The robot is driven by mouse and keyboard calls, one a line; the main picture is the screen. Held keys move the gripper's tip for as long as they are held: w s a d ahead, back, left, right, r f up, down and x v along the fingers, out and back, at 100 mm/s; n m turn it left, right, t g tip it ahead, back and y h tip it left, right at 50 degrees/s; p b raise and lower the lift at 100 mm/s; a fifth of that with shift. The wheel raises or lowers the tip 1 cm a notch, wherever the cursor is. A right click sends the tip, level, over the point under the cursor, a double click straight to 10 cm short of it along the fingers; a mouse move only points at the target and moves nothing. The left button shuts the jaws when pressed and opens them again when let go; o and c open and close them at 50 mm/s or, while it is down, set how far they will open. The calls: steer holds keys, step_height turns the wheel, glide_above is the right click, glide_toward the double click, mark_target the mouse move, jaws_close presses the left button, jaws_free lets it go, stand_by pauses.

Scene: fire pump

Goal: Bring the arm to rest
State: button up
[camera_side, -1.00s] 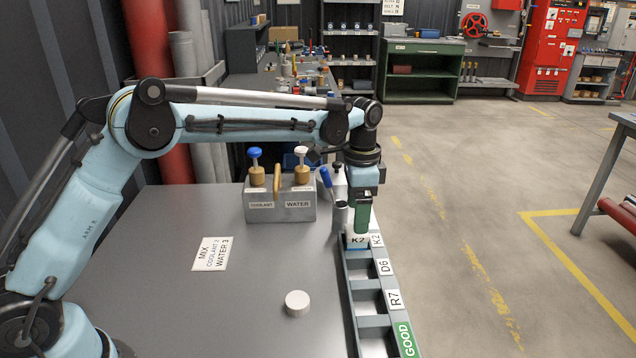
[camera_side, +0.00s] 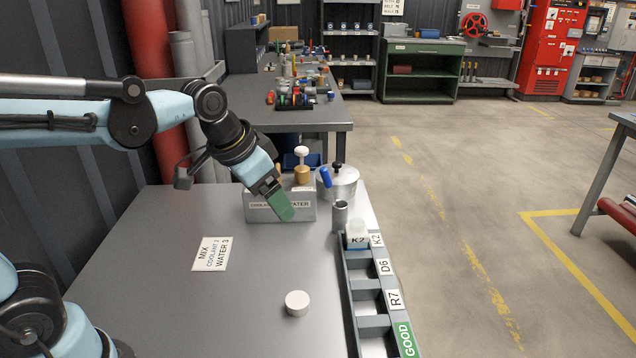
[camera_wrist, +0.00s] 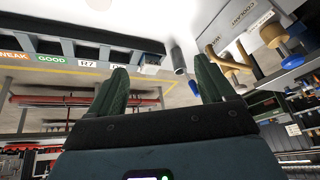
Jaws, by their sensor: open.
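My gripper (camera_side: 282,208) hangs tilted in the air, over or in front of the coolant and water dispenser box (camera_side: 283,210) in the side view. Its green fingers show in the wrist view (camera_wrist: 160,92), spread apart with nothing between them. A small container marked K2 (camera_side: 356,236) sits in the K2 slot of the sorting rack (camera_side: 366,300), away from my gripper.
A white round cap (camera_side: 297,303) and a mix card (camera_side: 212,254) lie on the grey table (camera_side: 150,290). A grey cylinder (camera_side: 340,216), a blue-handled item (camera_side: 326,177) and a lidded metal pot (camera_side: 343,181) stand by the rack's far end. The table's middle is mostly clear.

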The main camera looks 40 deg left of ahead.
steer(key=s+a+f+n+t, duration=0.1)
steer(key=s+f+n+t, duration=0.1)
steer(key=s, duration=0.4)
steer(key=shift+a+f, duration=0.2)
steer(key=shift+f, duration=0.55)
